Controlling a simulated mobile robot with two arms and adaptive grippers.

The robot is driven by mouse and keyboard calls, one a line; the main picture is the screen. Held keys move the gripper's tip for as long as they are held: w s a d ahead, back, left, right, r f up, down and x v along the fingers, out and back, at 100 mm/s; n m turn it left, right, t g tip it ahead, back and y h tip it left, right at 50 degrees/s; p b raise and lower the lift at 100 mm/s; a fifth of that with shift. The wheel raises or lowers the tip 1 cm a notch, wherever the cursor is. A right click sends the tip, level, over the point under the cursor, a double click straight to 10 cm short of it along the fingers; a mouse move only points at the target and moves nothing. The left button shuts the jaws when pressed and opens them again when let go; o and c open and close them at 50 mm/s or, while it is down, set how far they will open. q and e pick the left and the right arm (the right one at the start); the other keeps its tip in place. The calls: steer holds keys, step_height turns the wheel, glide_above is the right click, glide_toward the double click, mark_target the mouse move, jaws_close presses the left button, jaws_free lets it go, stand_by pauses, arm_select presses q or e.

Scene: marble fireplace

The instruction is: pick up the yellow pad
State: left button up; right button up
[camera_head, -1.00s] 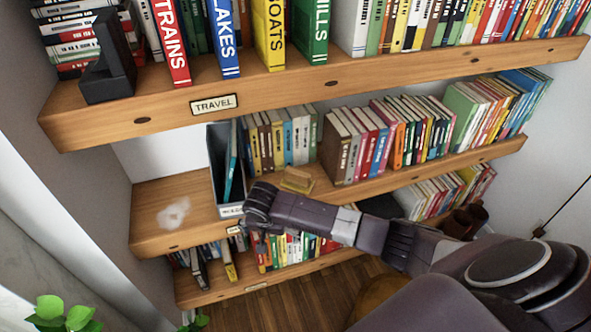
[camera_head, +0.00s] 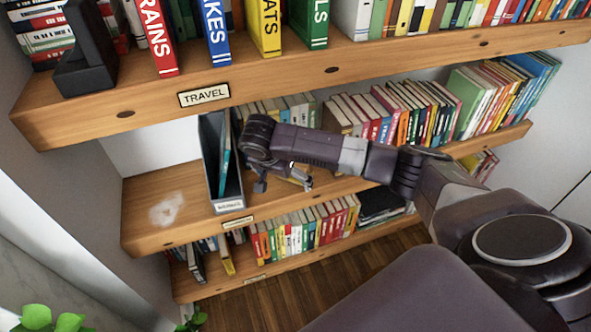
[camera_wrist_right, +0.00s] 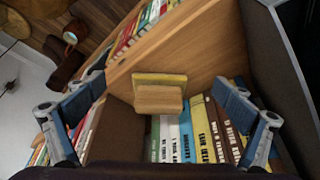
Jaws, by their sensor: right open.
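The yellow pad (camera_wrist_right: 158,79) shows in the middle of the right wrist view, with a tan block-like part against it. It sits on the wooden middle shelf in front of a row of books. In the head view only a small yellowish piece of the pad (camera_head: 298,175) shows; my right arm and gripper hide the rest. My right gripper (camera_head: 284,184) is open above the middle shelf, its fingers pointing down. In the right wrist view its two fingers stand wide apart on either side of the pad, with nothing between them touching it. My left gripper is not in view.
A dark magazine file (camera_head: 207,165) stands left of my right gripper. Books (camera_head: 385,115) line the shelf behind and right. The upper shelf (camera_head: 330,70) overhangs. The middle shelf's left end (camera_head: 150,215) is bare apart from a whitish patch.

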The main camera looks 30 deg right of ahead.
mark_target(292, 180)
steer(key=w+d, duration=0.2)
steer(key=d, duration=0.1)
steer(key=w+d, duration=0.1)
steer(key=shift+d, duration=0.3)
steer(key=x, duration=0.5)
steer(key=shift+w+d+f, duration=0.15)
steer(key=shift+w+d, duration=0.1)
steer(key=shift+d, duration=0.1)
steer(key=c, duration=1.3)
steer(key=shift+c, duration=0.2)
